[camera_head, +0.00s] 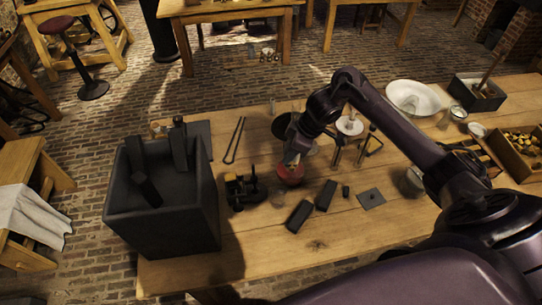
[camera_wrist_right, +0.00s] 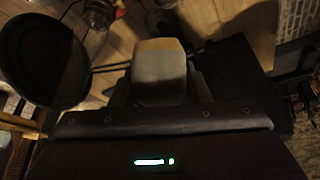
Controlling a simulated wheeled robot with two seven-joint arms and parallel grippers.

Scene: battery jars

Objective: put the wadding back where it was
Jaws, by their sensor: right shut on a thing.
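My right gripper (camera_head: 292,157) reaches in from the right in the head view, low over the middle of the table. In the right wrist view the gripper (camera_wrist_right: 160,88) is shut on a pale grey block with a tan end, which looks like the wadding (camera_wrist_right: 160,68). In the head view only a small pale bit of it shows at the fingers. A reddish round pot (camera_head: 290,175) is right below the fingertips; I cannot tell whether they touch. My left gripper is not in view.
A tall dark open box (camera_head: 165,222) holding dark blocks stands at the left. A small black and brass device (camera_head: 243,190) and two dark blocks (camera_head: 326,195) lie near the pot. Tongs (camera_head: 235,140), a white basin (camera_head: 413,97) and a wooden crate (camera_head: 508,163) are also on the table (camera_head: 255,255).

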